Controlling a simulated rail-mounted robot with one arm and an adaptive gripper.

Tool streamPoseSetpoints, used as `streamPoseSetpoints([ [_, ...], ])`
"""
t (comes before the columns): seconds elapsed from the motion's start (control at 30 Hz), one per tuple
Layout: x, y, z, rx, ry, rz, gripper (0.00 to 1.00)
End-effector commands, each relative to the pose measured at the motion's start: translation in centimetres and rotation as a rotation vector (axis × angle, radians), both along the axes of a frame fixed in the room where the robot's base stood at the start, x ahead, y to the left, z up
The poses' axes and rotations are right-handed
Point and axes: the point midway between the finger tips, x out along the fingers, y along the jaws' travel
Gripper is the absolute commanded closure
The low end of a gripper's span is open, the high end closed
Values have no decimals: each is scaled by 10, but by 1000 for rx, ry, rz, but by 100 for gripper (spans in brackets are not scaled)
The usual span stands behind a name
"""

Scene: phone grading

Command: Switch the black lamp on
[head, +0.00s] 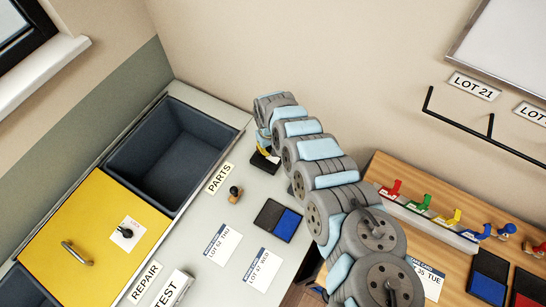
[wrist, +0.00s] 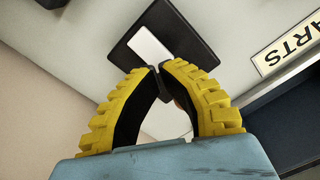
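A flat black piece with a white panel (wrist: 150,46) lies on the grey top just beyond my fingertips in the wrist view. It also shows beside the gripper in the head view (head: 267,163), partly covered. I cannot tell whether it belongs to the black lamp; no lamp head or lit bulb is plain. My gripper (wrist: 154,72) has yellow ribbed fingers with black pads. The tips come together in front of the black piece; contact with it is unclear. A small brown thing shows behind the right finger, mostly hidden. In the head view, my gripper (head: 262,151) is small and largely behind my arm.
A dark open bin (head: 150,165) and a yellow lid (head: 75,240) lie to the left. The PARTS sign (head: 220,178), a wooden-knobbed stamp (head: 235,193) and a black-and-blue pad (head: 278,220) are on the grey top. A wooden bench (head: 400,170) with coloured hooks stands right.

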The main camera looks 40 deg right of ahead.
Motion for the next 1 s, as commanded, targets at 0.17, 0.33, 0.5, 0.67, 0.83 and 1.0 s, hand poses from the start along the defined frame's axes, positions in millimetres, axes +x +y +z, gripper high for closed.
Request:
streamPoseSetpoints([
  [0.17, 0, 0, -1, 0, 0, 0, 100],
  [0.33, 0, 0, -3, 0, 0, 0, 100],
  [0.5, 0, 0, -5, 0, 0, 0, 100],
  [0.67, 0, 0, -7, 0, 0, 0, 100],
  [0.83, 0, 0, -9, 0, 0, 1, 100],
  [1.0, 0, 0, -11, 0, 0, 1, 100],
])
